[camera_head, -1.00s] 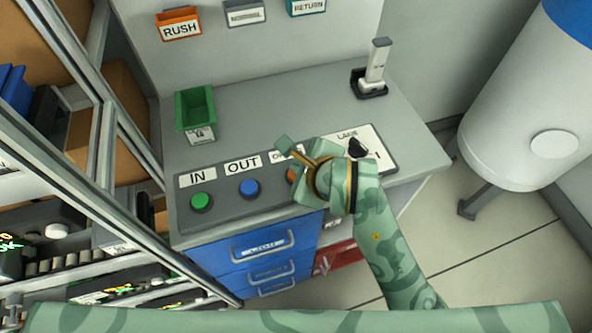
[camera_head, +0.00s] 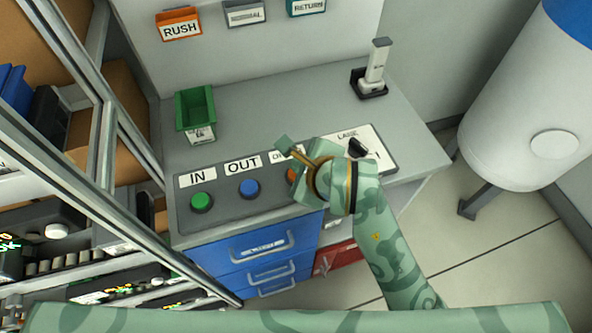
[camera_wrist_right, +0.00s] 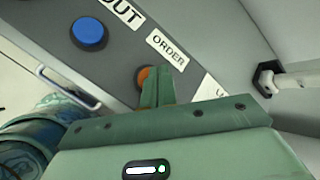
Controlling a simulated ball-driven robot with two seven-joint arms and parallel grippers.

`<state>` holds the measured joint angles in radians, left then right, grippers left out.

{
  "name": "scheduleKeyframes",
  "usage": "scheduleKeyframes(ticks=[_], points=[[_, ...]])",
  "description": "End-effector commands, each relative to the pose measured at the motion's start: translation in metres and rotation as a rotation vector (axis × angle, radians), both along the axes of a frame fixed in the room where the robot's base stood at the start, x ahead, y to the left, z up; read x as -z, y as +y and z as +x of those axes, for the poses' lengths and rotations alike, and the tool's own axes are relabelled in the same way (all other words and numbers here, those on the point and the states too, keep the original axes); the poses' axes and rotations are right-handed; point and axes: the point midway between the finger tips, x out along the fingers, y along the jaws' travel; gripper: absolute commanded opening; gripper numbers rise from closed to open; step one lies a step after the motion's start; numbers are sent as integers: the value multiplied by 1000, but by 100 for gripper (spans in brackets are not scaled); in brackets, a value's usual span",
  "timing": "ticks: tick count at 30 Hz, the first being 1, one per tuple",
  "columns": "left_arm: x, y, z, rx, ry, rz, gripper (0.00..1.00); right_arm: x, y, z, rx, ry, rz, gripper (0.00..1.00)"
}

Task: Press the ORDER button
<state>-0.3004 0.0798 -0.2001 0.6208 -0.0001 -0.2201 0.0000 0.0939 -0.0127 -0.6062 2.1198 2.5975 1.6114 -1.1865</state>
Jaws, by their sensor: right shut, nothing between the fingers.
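I cannot tell whether the fingers touch the button. My left gripper is not in view.
The green IN button (camera_head: 201,201) and blue OUT button (camera_head: 249,187) lie to the left on the panel. A black LANE switch (camera_head: 357,147) is close right of my gripper. A green bin (camera_head: 196,109) and a scanner (camera_head: 375,66) stand behind; a rack is at left.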

Motion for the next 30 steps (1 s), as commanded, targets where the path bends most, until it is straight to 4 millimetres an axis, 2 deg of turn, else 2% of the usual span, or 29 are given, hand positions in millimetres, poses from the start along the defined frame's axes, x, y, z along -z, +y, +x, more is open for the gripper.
scheduleKeyframes(ticks=[15, 30], points=[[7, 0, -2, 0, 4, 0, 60, 9, 0, 0, -1, 0, -2, 0], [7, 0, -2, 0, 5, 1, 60, 10, 0, 0, 0, 0, 0, 0]])
